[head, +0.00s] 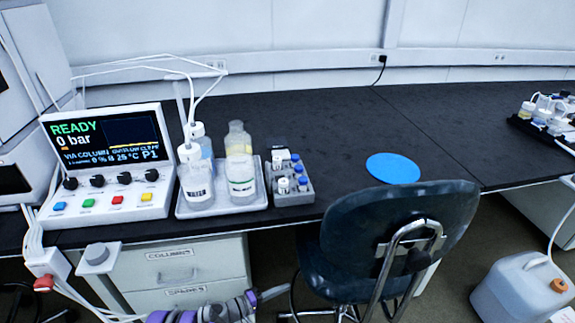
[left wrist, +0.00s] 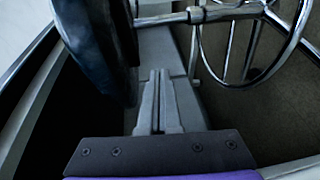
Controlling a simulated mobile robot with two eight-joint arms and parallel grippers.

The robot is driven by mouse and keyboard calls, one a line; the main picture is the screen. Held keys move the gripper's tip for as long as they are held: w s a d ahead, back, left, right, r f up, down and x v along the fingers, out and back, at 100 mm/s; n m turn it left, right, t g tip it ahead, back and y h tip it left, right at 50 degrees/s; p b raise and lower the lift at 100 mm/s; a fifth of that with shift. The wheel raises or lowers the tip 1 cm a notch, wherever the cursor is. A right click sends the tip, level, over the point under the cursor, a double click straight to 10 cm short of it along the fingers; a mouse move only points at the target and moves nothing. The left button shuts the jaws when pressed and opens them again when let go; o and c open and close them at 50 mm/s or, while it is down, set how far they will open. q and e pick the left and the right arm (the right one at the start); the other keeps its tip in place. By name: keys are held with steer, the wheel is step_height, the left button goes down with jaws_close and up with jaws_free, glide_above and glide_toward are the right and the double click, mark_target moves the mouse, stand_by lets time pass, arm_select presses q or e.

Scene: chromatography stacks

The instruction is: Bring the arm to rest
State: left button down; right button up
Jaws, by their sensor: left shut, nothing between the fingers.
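My left arm lies low at the bottom edge of the head view, in front of the drawers. Its left gripper (head: 276,291) points right, toward the chair. In the left wrist view the two grey fingers of the left gripper (left wrist: 159,75) lie together, shut, with nothing between them. My right gripper shows in neither view.
A dark blue chair (head: 345,240) stands close to my left gripper; its dark shell (left wrist: 95,45) and metal ring (left wrist: 215,70) fill the wrist view. The bench (head: 310,110) holds a pump panel (head: 108,150), bottle tray (head: 222,208) and blue disc (head: 393,168). A jug (head: 515,290) stands right.

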arm_select(q)
steer(key=s+a+r+m+g+y, duration=0.1)
steer(key=s+r+g+y, duration=0.15)
steer(key=s+r, duration=0.4)
steer(key=s+a+r+m+g+y, duration=0.1)
steer(key=s+a+r+m+y, duration=0.2)
steer(key=r, duration=0.6)
steer(key=s+a+r+m+y, duration=0.15)
steer(key=s+a+y, duration=0.4)
steer(key=s, duration=0.65)
steer(key=s+a+r+y, duration=0.35)
steer(key=s+a, duration=0.25)
steer(key=s, duration=0.7)
step_height(320, 180, up, 28)
steer(key=w+p, duration=0.1)
steer(key=p, duration=2.5)
steer(key=shift+w+p, duration=0.2)
steer(key=shift+p, duration=0.15)
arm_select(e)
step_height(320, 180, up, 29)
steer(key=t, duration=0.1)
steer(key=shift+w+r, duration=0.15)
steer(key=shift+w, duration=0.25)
arm_select(q)
steer(key=shift+s+r+t, duration=0.1)
steer(key=shift+t, duration=0.15)
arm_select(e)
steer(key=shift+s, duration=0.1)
